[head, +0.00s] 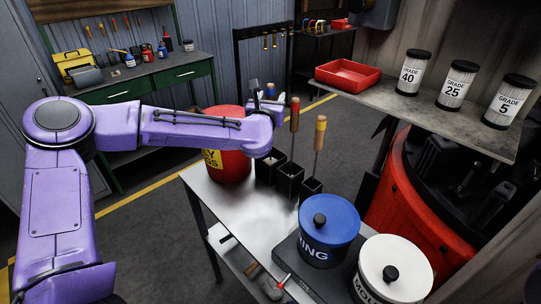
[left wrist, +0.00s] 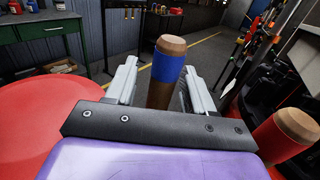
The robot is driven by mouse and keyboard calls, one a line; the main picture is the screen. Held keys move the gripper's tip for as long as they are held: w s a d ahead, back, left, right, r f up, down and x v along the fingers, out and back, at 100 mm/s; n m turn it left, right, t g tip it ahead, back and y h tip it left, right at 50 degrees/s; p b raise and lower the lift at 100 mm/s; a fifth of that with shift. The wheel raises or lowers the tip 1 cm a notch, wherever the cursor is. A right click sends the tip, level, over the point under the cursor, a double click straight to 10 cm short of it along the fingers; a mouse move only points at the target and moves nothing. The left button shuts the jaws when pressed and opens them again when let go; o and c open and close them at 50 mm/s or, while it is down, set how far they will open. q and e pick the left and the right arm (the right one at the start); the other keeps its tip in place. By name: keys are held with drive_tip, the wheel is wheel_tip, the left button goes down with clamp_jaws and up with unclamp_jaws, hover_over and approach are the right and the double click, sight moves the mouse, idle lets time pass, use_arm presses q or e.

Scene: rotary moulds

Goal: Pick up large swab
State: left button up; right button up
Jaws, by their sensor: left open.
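Three swabs with wooden-ended handles stand in a row of black holders on the metal table. One handle has a blue band (left wrist: 168,66); its top also shows in the head view (head: 270,88). Another is red (head: 295,115), and the third is yellow (head: 320,132). My left gripper (head: 268,94) is open above the leftmost holder (head: 267,172), with its fingers on either side of the blue-banded handle. A gap shows on the left side of the handle in the left wrist view. The swab heads are hidden in the holders. My right gripper is out of view.
A red drum (head: 232,162) with a yellow label stands left of the holders, partly under my left arm. A blue-lidded pot (head: 329,222) and a white-lidded pot (head: 394,270) stand at the front. A shelf (head: 440,118) holds a red tray (head: 348,75) and grade-marked jars.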

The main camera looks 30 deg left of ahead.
use_arm(q)
drive_tip(key=shift+w+a+f, duration=0.1)
drive_tip(key=shift+w, duration=0.4)
clamp_jaws()
wheel_tip(320, 180, up, 18)
drive_tip(key=b, duration=0.2)
drive_tip(key=c, duration=0.8)
unclamp_jaws()
drive_tip(key=shift+c, duration=0.2)
clamp_jaws()
